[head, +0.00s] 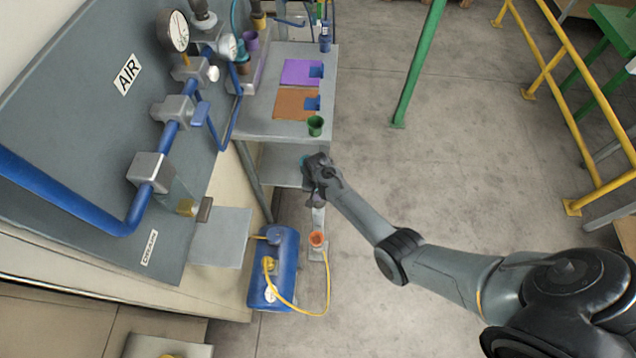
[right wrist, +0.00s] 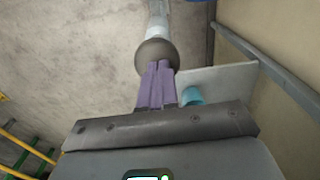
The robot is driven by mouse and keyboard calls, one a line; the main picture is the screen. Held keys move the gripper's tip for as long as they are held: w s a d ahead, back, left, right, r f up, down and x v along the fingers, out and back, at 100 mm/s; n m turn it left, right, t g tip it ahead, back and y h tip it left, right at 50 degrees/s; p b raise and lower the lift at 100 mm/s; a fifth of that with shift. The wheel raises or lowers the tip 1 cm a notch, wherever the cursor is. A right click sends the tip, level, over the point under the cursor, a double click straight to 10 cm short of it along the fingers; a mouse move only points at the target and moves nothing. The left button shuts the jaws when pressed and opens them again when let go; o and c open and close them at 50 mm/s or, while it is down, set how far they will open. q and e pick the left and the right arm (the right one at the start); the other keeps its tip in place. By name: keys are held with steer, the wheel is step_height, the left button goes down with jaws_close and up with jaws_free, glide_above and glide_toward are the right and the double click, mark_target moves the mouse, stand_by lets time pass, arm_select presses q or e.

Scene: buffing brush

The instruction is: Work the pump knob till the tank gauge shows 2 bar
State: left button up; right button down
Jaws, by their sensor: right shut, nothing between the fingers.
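The blue tank (head: 283,262) stands on the floor below the bench. A small pale round face (head: 269,294), possibly its gauge, shows on the tank, too small to read. A yellow hose (head: 328,290) links the tank to the pump (head: 317,239), which has an orange collar. My right gripper (head: 314,195) is above the pump and covers its top. In the right wrist view, the round grey-brown knob (right wrist: 156,53) lies just beyond the purple fingers (right wrist: 158,85). They are shut together with nothing between them. Whether they touch the knob is unclear. My left gripper is out of view.
A bench (head: 262,118) with purple and orange mats and a green cup (head: 315,125) stands behind my right gripper. A blue-piped AIR panel (head: 95,110) is at left. Yellow railing (head: 570,100) is at right.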

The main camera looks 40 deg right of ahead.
steer(key=shift+s+d+f, duration=0.1)
steer(key=shift+s+f, duration=0.15)
steer(key=shift+f, duration=0.15)
steer(key=shift+r+p, duration=0.45)
steer(key=r+p, duration=0.4)
steer(key=shift+w+r+p, duration=0.2)
steer(key=shift+r+p, duration=0.05)
steer(key=shift+p, duration=0.05)
step_height(320, 180, up, 9)
steer(key=p, duration=0.1)
steer(key=shift+r, duration=0.2)
stand_by(0.7)
stand_by(0.5)
